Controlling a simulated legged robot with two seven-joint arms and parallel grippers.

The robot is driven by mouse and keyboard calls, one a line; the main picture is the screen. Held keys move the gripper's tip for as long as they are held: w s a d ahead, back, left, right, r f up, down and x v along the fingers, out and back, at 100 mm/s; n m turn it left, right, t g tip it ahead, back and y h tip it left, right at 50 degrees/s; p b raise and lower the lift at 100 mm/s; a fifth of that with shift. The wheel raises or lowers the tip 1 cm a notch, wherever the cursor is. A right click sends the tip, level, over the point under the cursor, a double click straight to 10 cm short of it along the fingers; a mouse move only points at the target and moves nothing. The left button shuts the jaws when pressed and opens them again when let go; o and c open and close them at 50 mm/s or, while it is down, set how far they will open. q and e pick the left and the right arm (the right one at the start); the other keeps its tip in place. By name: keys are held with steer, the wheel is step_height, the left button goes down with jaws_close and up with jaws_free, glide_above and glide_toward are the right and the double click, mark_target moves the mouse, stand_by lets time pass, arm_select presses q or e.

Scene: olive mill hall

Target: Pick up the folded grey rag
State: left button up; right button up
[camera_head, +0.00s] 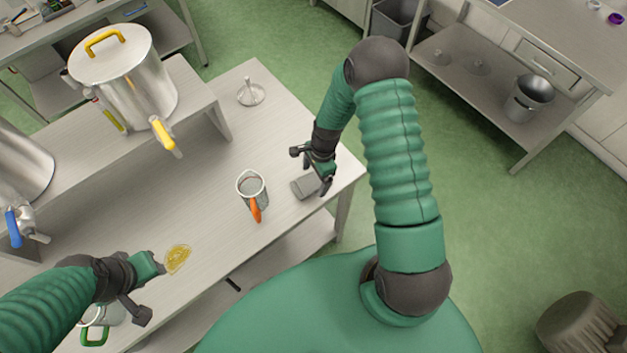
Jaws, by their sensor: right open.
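The folded grey rag (303,188) lies on the metal table (205,227) near its right end. My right gripper (312,176) is open and reaches down at the rag, with one finger over its right side. I cannot tell whether the fingers touch it. Part of the rag is hidden by the gripper. My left gripper (150,287) is low over the front left of the table, near a yellow oily puddle (178,258). Its fingers are too unclear to tell whether they are open or shut.
A jug with an orange handle (256,208) stands just left of the rag. A steel drum with a yellow tap (126,75) stands on a raised shelf. A clear funnel-like piece (250,95) is behind. A green-handled vessel (95,335) is beside my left gripper.

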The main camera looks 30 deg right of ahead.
mark_target(312, 181)
steer(key=shift+w+a+f, duration=0.15)
steer(key=shift+a+f, duration=0.1)
steer(key=shift+f, duration=0.25)
steer(key=shift+w+a+f, duration=0.1)
steer(key=shift+a+f, duration=0.1)
steer(key=shift+f, duration=0.3)
steer(key=shift+w+a+f, duration=0.1)
steer(key=shift+w+f, duration=0.05)
steer(key=shift+w, duration=0.1)
steer(key=shift+s, duration=0.1)
steer(key=c, duration=0.5)
steer(key=shift+s+d, duration=0.2)
steer(key=shift+d, duration=0.1)
steer(key=c, duration=0.9)
arm_select(q)
steer(key=shift+w+a, duration=0.3)
steer(key=shift+a, duration=0.05)
arm_select(e)
steer(key=shift+w+a, duration=0.1)
steer(key=shift+c, duration=0.3)
